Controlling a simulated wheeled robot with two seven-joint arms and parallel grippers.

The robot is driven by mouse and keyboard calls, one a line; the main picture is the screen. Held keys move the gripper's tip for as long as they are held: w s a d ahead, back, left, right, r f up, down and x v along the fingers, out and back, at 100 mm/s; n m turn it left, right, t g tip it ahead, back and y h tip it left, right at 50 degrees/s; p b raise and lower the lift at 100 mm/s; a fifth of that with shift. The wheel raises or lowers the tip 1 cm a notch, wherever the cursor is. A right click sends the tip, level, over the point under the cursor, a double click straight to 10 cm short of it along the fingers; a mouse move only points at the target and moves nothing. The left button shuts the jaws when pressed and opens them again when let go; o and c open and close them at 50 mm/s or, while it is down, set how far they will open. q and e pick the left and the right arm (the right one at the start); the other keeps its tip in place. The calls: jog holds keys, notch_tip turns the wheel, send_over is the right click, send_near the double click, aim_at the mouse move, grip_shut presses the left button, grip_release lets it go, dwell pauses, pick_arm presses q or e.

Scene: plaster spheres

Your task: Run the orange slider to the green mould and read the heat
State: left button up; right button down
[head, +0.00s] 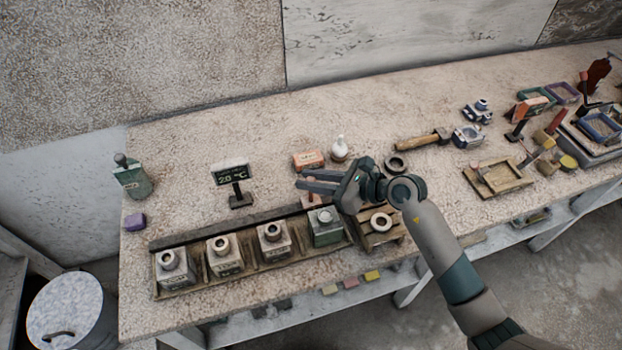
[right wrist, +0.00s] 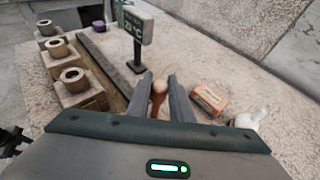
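My right gripper (head: 318,182) is open above the right end of a dark rail (head: 230,229) behind the row of moulds. In the right wrist view a slider with an orange-brown stem and pale round knob (right wrist: 158,88) stands between its fingers, with a gap visible; its orange body (head: 312,201) shows just below the fingers in the head view. The green mould (head: 326,229) is at the right end of the mould row, just in front of the slider. A dark display (head: 232,175) behind the rail appears to read 20 °C. My left gripper is not in view.
Several pale moulds with round openings (head: 225,256) stand left of the green mould. Behind the gripper are an orange box (head: 309,160) and a white bottle (head: 339,150). A wooden stand with a ring (head: 381,223) is close on the right. The bench's back left is mostly clear.

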jog(key=shift+w+d+b, duration=0.1)
jog(key=shift+d+b, duration=0.25)
jog(key=shift+b, duration=0.05)
jog(key=c, duration=1.6)
grip_release()
jog(key=shift+o, duration=0.2)
jog(key=shift+d, duration=0.15)
jog(key=b+v, duration=0.6)
jog(key=v, duration=1.1)
jog(key=shift+r, duration=0.2)
